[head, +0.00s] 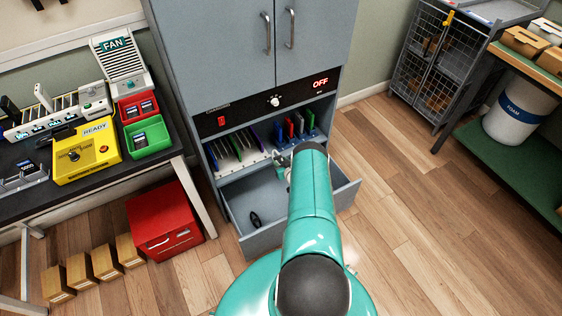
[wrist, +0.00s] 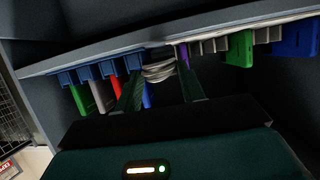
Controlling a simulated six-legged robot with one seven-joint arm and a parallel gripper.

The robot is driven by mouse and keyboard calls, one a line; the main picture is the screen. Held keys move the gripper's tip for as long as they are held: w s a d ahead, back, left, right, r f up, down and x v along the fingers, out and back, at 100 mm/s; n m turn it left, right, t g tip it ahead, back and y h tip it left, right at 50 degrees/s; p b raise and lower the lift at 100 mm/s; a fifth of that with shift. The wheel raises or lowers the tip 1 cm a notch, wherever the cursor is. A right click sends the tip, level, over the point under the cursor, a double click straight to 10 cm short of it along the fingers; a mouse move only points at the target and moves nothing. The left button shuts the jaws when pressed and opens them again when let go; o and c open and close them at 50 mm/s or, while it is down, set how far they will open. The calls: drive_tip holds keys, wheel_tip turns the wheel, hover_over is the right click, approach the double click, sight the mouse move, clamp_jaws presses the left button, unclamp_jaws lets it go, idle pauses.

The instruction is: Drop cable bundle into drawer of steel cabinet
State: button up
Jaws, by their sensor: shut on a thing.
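The steel cabinet (head: 225,60) is grey, with its drawer (head: 275,236) pulled open at the bottom. A dark loop-shaped item (head: 255,219) lies in the drawer's left part. My gripper (wrist: 160,88) is shut on a pale coiled cable bundle (wrist: 160,68), which sits at its fingertips in the wrist view. In the head view my gripper (head: 279,160) is beside the shelf of coloured slots, above the back of the drawer. My arm hides part of the drawer there, and I cannot make out the bundle clearly.
Racks of coloured phones (head: 296,127) stand on the shelf above the drawer, close to my gripper. A red box (head: 160,218) stands on the floor to the left. A bench with a yellow READY unit (head: 86,152) is farther left.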

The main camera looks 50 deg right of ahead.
drive_tip(key=o, duration=1.1)
drive_tip(key=shift+c, duration=0.2)
drive_tip(key=v, duration=1.3)
drive_tip(key=shift+s+a+r, duration=0.15)
drive_tip(key=shift+s, duration=0.15)
drive_tip(key=shift+s+a, duration=0.1)
